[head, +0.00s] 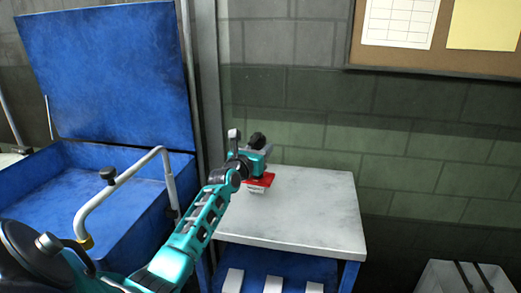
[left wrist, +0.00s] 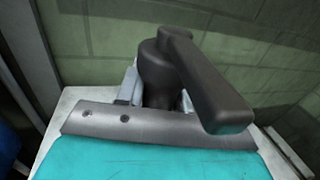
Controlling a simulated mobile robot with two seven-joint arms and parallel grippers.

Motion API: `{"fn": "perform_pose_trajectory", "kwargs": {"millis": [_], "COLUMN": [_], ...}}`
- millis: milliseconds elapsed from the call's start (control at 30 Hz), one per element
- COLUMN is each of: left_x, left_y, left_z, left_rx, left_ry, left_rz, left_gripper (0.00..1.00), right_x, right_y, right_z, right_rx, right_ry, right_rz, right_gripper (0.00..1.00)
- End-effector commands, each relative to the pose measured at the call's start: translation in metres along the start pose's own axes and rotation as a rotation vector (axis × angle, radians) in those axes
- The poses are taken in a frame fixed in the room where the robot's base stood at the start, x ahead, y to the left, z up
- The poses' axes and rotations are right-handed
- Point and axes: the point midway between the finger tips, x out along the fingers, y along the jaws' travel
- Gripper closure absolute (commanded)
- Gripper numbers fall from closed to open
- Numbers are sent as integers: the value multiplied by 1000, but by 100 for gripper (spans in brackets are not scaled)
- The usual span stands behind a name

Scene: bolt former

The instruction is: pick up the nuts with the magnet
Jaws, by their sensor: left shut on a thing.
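My left gripper (head: 258,158) is over the far left part of the grey-topped table and is shut on the magnet. In the head view the magnet shows as a red plate (head: 263,180) below the gripper, with a pale block under it. A dark knob sticks up behind the gripper. In the left wrist view a dark grey lever handle (left wrist: 205,85) stands up between the fingers, and the fingertips are mostly hidden. I cannot tell whether the pale block touches the tabletop. No nuts can be made out in either view. My right gripper is not in view.
The grey tabletop (head: 310,210) is clear to the right of the gripper. A blue bin with a raised lid (head: 110,75) and a bent pale handle (head: 125,190) stand at the left. A brick wall is close behind. A grey box (head: 465,278) is at the lower right.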

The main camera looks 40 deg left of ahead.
Motion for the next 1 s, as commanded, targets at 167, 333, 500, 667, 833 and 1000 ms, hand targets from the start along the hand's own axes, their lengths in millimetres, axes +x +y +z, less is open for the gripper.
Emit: {"fn": "perform_pose_trajectory", "kwargs": {"millis": [167, 333, 500, 667, 833, 1000], "left_x": [0, 0, 0, 0, 1, 0], "left_y": [0, 0, 0, 0, 0, 0], "left_z": [17, 26, 35, 44, 52, 61], "left_rx": [0, -1, -2, -2, -2, -1], "left_ry": [-8, -8, -7, -8, -10, -10], "left_rz": [1, 2, 1, 1, 1, 1], "left_gripper": [100, 100, 100, 100, 100, 100], "right_x": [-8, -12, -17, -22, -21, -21], "right_y": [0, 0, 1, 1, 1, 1], "right_z": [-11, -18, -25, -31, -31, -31], "right_rx": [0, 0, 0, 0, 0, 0], "right_ry": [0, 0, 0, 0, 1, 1], "right_rz": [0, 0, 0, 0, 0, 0], "right_gripper": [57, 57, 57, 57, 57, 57]}}
